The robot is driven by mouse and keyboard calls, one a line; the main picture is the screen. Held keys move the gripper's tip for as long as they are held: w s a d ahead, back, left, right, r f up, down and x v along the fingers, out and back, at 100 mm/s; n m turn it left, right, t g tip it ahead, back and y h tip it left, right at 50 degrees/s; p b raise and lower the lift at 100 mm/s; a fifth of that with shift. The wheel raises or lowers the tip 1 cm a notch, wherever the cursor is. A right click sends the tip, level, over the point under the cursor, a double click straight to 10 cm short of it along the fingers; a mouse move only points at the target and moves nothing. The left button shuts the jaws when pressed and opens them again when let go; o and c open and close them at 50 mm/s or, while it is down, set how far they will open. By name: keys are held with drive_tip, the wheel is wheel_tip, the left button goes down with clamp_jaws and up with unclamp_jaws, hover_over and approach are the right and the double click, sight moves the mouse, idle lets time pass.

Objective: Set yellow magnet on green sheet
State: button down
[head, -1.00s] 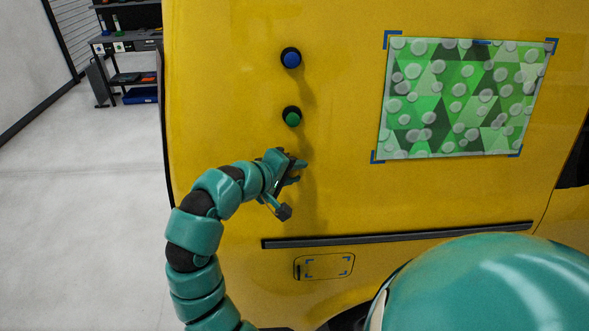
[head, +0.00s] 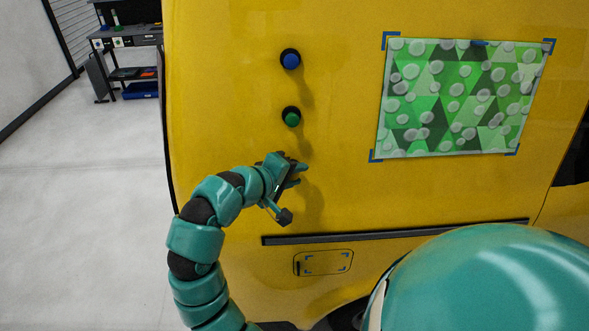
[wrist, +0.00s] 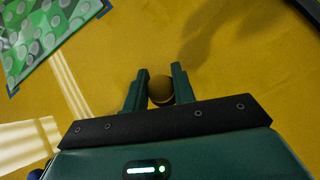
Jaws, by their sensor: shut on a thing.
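The green sheet (head: 460,98) is a patterned rectangle of green triangles with pale round spots, flat on the upper right of the yellow van panel. Part of it also shows in the top left of the wrist view (wrist: 50,30). My gripper (head: 298,170) is close to the panel, below the green magnet and well left of the sheet. In the wrist view my gripper (wrist: 160,88) is shut on the yellow magnet (wrist: 161,90), a round dark-yellow knob between the two fingers. The magnet is hidden in the head view. I cannot tell whether it touches the panel.
A blue magnet (head: 290,60) and a green magnet (head: 291,117) sit on the panel above my gripper. Blue corner marks (head: 376,156) frame the sheet. A dark trim strip (head: 395,233) runs below. The panel between magnets and sheet is clear.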

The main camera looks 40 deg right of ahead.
drive_tip(key=s+a+p, duration=0.2)
drive_tip(key=s+p, duration=0.1)
drive_tip(key=s+a+r+p, duration=0.1)
drive_tip(key=s, duration=0.1)
drive_tip(key=shift+p, duration=0.3)
idle(0.6)
idle(0.4)
